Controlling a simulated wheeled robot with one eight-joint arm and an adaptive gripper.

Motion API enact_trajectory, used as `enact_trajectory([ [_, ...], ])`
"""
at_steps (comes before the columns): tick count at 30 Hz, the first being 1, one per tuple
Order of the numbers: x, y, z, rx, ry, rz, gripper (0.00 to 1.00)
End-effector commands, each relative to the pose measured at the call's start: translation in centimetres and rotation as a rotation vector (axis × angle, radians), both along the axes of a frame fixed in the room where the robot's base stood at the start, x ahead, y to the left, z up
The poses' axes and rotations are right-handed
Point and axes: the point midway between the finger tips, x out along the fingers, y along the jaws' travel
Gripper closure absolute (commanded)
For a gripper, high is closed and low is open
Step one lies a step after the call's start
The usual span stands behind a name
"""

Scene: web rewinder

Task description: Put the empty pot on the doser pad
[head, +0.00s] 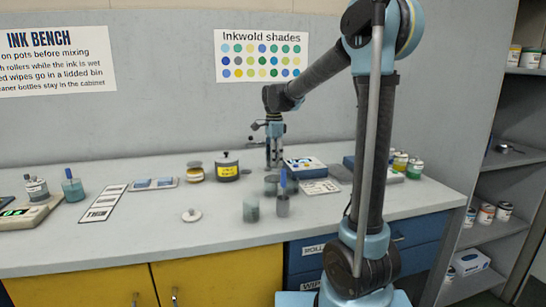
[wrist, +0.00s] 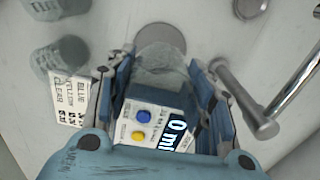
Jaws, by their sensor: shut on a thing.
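My gripper (wrist: 163,85) is shut on a clear, see-through pot (wrist: 160,62), its fingers on either side of it. In the wrist view the doser (wrist: 150,125) has a blue button, a yellow button and a lit display, and lies beyond the pot and fingers. A flat grey disc (wrist: 160,36) shows just past the pot's rim; I cannot tell whether it is the doser pad or touches the pot. In the head view my gripper (head: 273,160) points down left of the doser (head: 303,167); the held pot is hard to make out there.
Ribbed clear pots (wrist: 55,62) and a label card (wrist: 70,97) lie left in the wrist view. In the head view, a cup with a blue-handled tool (head: 283,206) and a greenish pot (head: 252,209) stand at the front.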

Motion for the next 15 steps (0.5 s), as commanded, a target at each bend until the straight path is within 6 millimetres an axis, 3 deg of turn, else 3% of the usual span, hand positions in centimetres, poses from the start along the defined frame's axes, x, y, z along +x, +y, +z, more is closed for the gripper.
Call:
enact_trajectory([
  [15,0.0,0.0,-4.3,0.0,0.0,0.0,0.73],
])
